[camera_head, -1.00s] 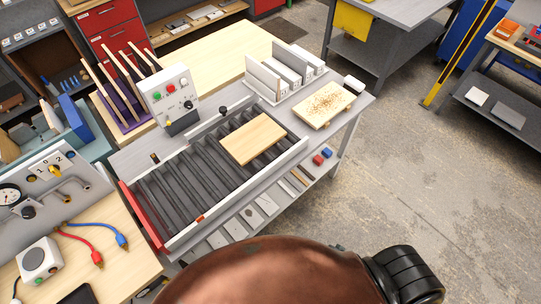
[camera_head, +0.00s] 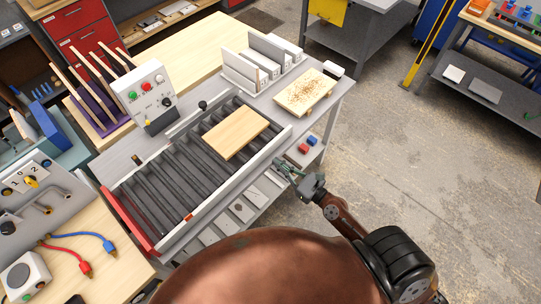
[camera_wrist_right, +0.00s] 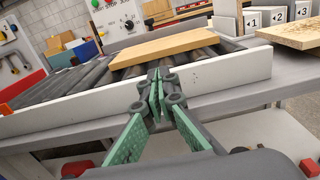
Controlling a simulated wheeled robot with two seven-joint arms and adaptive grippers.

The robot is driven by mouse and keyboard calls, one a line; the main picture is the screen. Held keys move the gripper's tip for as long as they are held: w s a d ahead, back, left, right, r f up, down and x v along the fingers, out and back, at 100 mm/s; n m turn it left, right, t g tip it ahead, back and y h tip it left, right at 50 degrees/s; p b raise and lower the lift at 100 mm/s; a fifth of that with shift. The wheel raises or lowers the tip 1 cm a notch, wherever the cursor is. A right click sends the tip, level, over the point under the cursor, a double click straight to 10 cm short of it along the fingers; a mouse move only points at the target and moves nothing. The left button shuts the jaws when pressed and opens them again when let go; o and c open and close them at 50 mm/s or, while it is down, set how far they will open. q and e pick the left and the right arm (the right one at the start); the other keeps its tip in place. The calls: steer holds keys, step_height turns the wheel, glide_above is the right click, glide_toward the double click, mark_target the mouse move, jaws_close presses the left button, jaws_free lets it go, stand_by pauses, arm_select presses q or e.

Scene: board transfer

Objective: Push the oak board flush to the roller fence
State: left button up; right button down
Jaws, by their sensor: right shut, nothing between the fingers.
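The oak board (camera_head: 236,133) lies flat on the dark rollers (camera_head: 172,174), near the right end of the conveyor. It also shows in the right wrist view (camera_wrist_right: 165,48). A pale near rail (camera_head: 232,183) and a grey far rail (camera_head: 173,132) run along the rollers. Strips of roller show between the board and each rail; I cannot tell which rail is the fence. My right gripper (camera_head: 283,168) is outside the near rail, apart from the board. In the wrist view its green-padded fingers (camera_wrist_right: 157,90) are shut and empty, before the near rail (camera_wrist_right: 215,75). My left gripper is out of view.
A control box (camera_head: 143,94) with buttons stands behind the far rail. A speckled board (camera_head: 305,92) and numbered upright bins (camera_head: 262,65) are right of and behind the rollers. Open floor lies to the right.

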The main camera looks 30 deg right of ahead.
mark_target(255, 147)
steer(key=p+x, duration=0.2)
steer(key=x, duration=0.9)
steer(key=shift+w+p, duration=0.1)
steer(key=shift+p, duration=0.25)
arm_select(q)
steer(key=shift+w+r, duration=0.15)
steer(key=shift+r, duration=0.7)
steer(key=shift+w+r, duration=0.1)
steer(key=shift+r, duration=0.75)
arm_select(e)
steer(key=shift+x, duration=0.8)
